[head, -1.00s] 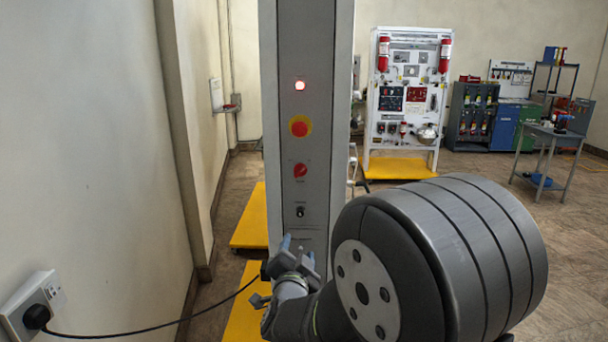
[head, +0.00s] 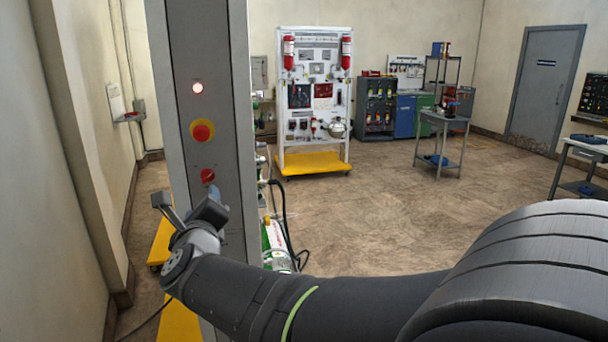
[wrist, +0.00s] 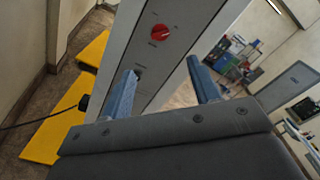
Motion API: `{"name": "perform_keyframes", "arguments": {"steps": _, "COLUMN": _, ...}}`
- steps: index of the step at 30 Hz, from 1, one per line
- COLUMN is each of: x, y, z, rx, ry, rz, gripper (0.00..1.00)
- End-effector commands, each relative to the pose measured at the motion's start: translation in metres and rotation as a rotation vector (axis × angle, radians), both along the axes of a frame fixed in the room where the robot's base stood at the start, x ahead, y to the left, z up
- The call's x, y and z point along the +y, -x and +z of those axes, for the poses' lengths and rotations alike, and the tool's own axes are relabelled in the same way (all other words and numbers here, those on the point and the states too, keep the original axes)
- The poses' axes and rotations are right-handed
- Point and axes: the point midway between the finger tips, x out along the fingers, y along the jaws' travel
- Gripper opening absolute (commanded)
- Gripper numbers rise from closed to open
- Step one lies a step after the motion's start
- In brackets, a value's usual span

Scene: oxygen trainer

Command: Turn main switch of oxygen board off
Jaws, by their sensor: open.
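The grey oxygen board (head: 208,110) stands upright in front of me, its narrow panel facing me. From top to bottom the panel has a lit lamp (head: 198,88), a red push button on a yellow disc (head: 202,130) and the red rotary main switch (head: 207,175). In the wrist view the red switch (wrist: 160,32) is above and beyond the fingers. My gripper (head: 186,205) is open and empty, just below the switch in the head view. In the wrist view its two blue-grey fingers (wrist: 165,92) are apart and not around the switch. My gripper hides the lower panel in the head view.
A wall is close at the left. Yellow base plates (wrist: 62,125) lie on the floor, with a black cable (wrist: 40,122) near them. A green and white cylinder (head: 276,245) stands right of the board. Open floor (head: 385,210) lies further right.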

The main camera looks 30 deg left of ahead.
Motion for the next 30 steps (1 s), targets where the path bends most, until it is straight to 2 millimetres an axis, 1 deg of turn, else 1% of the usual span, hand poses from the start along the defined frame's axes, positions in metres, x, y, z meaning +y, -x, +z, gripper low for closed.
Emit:
{"name": "perform_keyframes", "arguments": {"steps": 1, "x": 0.007, "y": -0.008, "z": -0.001, "rx": 0.0, "ry": 0.002, "rz": -0.004, "gripper": 0.56}}
{"name": "perform_keyframes", "arguments": {"steps": 6, "x": 0.03, "y": -0.032, "z": -0.001, "rx": -0.001, "ry": 0.002, "rz": -0.004, "gripper": 0.56}}
{"name": "perform_keyframes", "arguments": {"steps": 18, "x": 0.084, "y": -0.084, "z": -0.001, "rx": -0.002, "ry": 0.003, "rz": -0.002, "gripper": 0.56}}
{"name": "perform_keyframes", "arguments": {"steps": 24, "x": 0.099, "y": -0.1, "z": -0.001, "rx": -0.002, "ry": 0.003, "rz": -0.002, "gripper": 0.56}}
{"name": "perform_keyframes", "arguments": {"steps": 30, "x": 0.104, "y": -0.104, "z": -0.001, "rx": -0.002, "ry": 0.003, "rz": -0.001, "gripper": 0.56}}
